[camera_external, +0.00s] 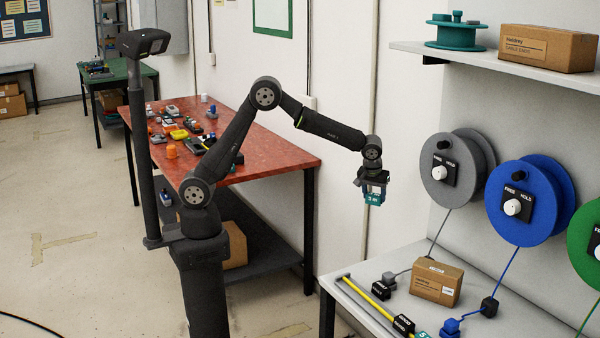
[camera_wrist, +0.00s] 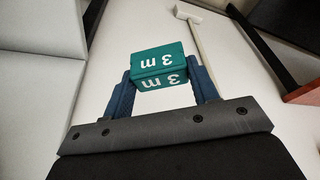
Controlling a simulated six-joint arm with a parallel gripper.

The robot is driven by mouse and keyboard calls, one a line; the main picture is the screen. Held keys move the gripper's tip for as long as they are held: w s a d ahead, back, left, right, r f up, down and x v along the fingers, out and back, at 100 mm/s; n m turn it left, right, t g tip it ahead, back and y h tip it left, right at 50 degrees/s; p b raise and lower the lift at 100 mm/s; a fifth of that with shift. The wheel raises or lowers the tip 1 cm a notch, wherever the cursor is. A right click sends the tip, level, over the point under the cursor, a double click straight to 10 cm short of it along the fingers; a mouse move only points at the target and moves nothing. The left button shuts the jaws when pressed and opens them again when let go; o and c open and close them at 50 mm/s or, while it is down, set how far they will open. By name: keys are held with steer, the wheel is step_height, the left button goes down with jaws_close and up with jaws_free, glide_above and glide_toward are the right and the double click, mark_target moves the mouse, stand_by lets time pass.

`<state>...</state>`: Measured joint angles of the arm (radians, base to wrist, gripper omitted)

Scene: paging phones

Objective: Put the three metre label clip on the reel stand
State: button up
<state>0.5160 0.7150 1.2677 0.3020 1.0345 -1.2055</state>
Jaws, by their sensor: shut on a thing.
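My gripper (camera_external: 374,186) is shut on the teal three metre label clip (camera_external: 374,198), which reads "3 m". It holds the clip in the air, to the left of the reels and above the level of the right-hand bench. In the wrist view the clip (camera_wrist: 158,68) sits between the two blue fingers of my gripper (camera_wrist: 160,85), its lettering upside down. Grey (camera_external: 450,172), blue (camera_external: 522,205) and green (camera_external: 588,240) reels, each with a white knob marked FREE and HOLD where readable, stand at the right. I cannot tell which part is the reel stand.
The right bench (camera_external: 365,318) holds a cardboard box (camera_external: 437,282), a yellow strip (camera_external: 368,300), dark blocks and cables. A shelf (camera_external: 480,58) above holds a teal reel (camera_external: 455,32) and a carton (camera_external: 547,47). A cluttered red table (camera_external: 270,150) stands behind my arm.

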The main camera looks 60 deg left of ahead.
steer(key=s+d+f+m+h, duration=0.1)
steer(key=s+d+m, duration=0.2)
steer(key=s+d, duration=1.15)
steer(key=s+d+f+m+h, duration=0.1)
steer(key=s+d+m, duration=0.2)
steer(key=s+d, duration=1.15)
steer(key=shift+t, duration=0.3)
steer(key=w+a+f, duration=0.1)
steer(key=w+f, duration=0.1)
steer(key=w+a+f, duration=0.2)
steer(key=w, duration=0.1)
steer(key=w+a+f, duration=0.2)
steer(key=shift+w+a+f, duration=0.2)
steer(key=shift+f, duration=2.15)
steer(key=o, duration=1)
steer(key=shift+f, duration=0.15)
steer(key=shift+o, duration=0.2)
steer(key=v, duration=1.2)
steer(key=shift+r, duration=0.2)
